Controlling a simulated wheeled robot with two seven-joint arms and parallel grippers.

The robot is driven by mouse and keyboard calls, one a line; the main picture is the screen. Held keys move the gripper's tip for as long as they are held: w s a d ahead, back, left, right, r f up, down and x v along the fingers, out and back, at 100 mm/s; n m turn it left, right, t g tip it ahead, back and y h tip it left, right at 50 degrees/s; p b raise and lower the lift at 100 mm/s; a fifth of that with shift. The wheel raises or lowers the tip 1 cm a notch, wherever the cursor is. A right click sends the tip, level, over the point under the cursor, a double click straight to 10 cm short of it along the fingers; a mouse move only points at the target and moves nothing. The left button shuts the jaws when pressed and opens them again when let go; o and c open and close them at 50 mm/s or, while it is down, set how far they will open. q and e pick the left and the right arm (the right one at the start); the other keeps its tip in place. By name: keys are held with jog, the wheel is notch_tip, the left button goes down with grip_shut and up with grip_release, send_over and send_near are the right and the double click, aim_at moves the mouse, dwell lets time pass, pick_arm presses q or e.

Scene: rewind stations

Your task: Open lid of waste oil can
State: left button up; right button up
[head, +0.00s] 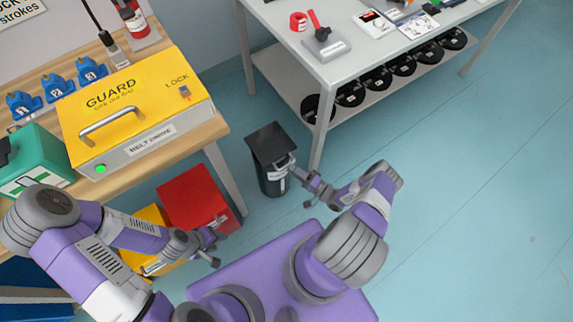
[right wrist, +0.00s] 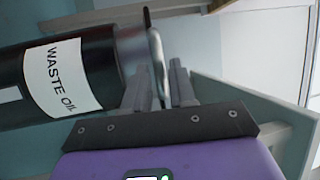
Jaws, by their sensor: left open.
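The waste oil can (head: 272,182) is a dark cylinder standing on the floor between the two tables. Its flat black square lid (head: 268,142) shows at the top; I cannot tell its angle exactly. In the right wrist view the can (right wrist: 105,75) carries a white "WASTE OIL" label. My right gripper (head: 290,167) is at the can's upper right side. Its two fingers (right wrist: 160,88) are close around a silver handle (right wrist: 157,58) at the can's lid end and appear closed on it. My left gripper (head: 218,241) is open and empty, in front of the red box.
A red box (head: 193,198) and a yellow box (head: 150,222) stand on the floor left of the can. A wooden bench with a yellow guard box (head: 130,100) is at left. A grey table (head: 355,50) with a lower shelf of black discs stands behind right. Floor at right is clear.

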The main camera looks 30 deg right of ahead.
jog(key=shift+x, duration=1.7)
jog(key=shift+c, duration=0.3)
grip_shut()
